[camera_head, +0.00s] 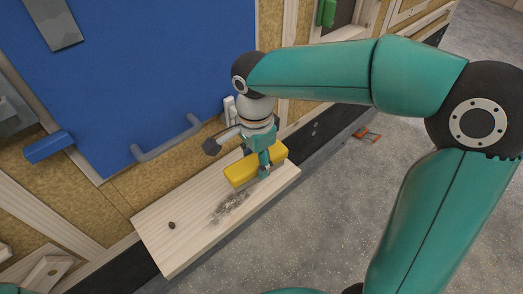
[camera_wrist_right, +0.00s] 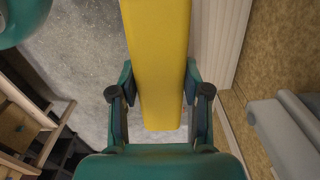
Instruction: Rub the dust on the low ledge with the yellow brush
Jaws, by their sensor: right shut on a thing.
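The low ledge (camera_head: 185,207) is a pale wooden board along the foot of the hut wall. A dark grey dust patch (camera_head: 230,207) lies on it, right of its middle. My right gripper (camera_head: 264,165) is shut on the brush from above. In the right wrist view the brush (camera_wrist_right: 158,65) stands between both fingers. Its bristles are hidden, and I cannot tell whether it touches the ledge. My left gripper is not in view.
A blue door (camera_head: 140,70) with a grey handle (camera_head: 165,142) rises behind the ledge. An orange object (camera_head: 367,134) lies on the grey floor at right. The floor in front is clear.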

